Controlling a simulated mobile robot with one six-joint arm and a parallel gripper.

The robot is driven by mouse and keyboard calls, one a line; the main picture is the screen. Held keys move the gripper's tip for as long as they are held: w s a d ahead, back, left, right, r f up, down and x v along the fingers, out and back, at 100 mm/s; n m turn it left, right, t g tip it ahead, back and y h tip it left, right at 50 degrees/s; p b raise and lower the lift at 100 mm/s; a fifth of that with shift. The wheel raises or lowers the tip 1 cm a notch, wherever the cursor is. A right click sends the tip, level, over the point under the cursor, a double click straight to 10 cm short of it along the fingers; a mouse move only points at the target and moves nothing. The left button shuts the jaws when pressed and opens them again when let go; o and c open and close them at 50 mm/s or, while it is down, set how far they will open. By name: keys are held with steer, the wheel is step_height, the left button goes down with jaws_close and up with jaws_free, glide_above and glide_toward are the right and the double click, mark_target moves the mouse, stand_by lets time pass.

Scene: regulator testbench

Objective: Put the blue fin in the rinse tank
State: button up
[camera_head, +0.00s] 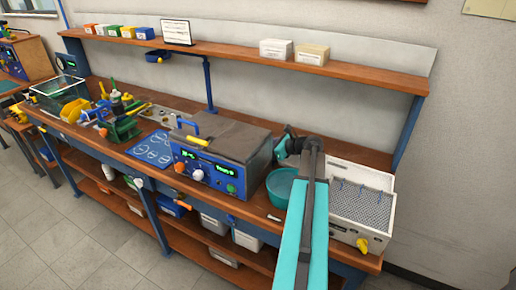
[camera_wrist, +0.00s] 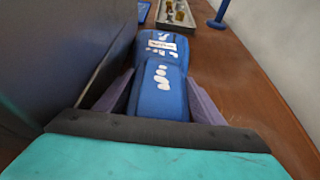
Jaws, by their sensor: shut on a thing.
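My gripper (camera_head: 283,149) is behind the right end of the blue-fronted bench unit, near the wall. In the wrist view its two grey-purple fingers (camera_wrist: 160,82) are shut on a blue item with white patches, which I take to be the blue fin (camera_wrist: 158,98). The fin lies lengthwise between the fingers and extends away beyond them. I cannot tell whether it touches the bench. In the head view the fin is hidden. A clear, open-topped tank (camera_head: 58,84) at the far left end of the bench looks like the rinse tank.
The blue-fronted unit (camera_head: 222,158) with a grey lid fills mid-bench. A teal bowl (camera_head: 281,188) is beside it. Tools and a yellow bin (camera_head: 75,110) crowd the left. A shelf (camera_head: 240,57) runs above.

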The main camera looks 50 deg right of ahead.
steer(key=o, duration=1.3)
steer(key=shift+r, duration=0.15)
steer(key=b+v, duration=0.2)
steer(key=v, duration=1)
